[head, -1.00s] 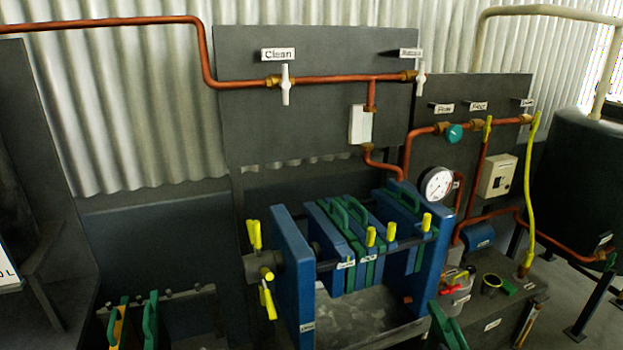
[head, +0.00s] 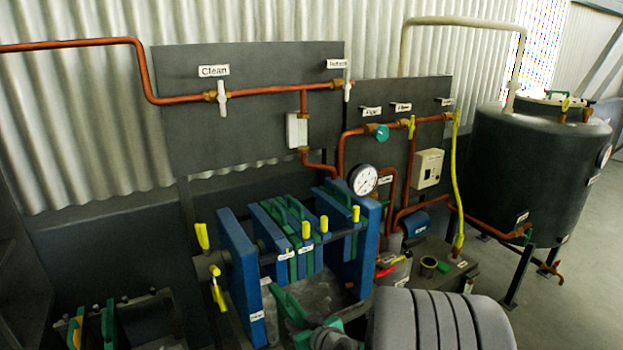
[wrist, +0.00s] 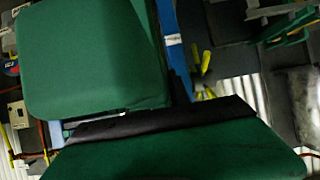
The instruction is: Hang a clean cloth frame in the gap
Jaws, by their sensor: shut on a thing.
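The filter press has a blue end plate (head: 240,270) at left and a blue plate (head: 357,245) at right. Between them hang several blue and green plates (head: 285,240) near the middle. An opening shows right of this stack. The held frame is outside the press.
A rack at lower left holds green-handled frames (head: 107,325), one beside a yellowish face. Yellow handles (head: 216,288) stick out at the press's left end. A pressure gauge (head: 363,180) and copper pipes (head: 265,90) stand behind. A dark tank (head: 540,170) is at right.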

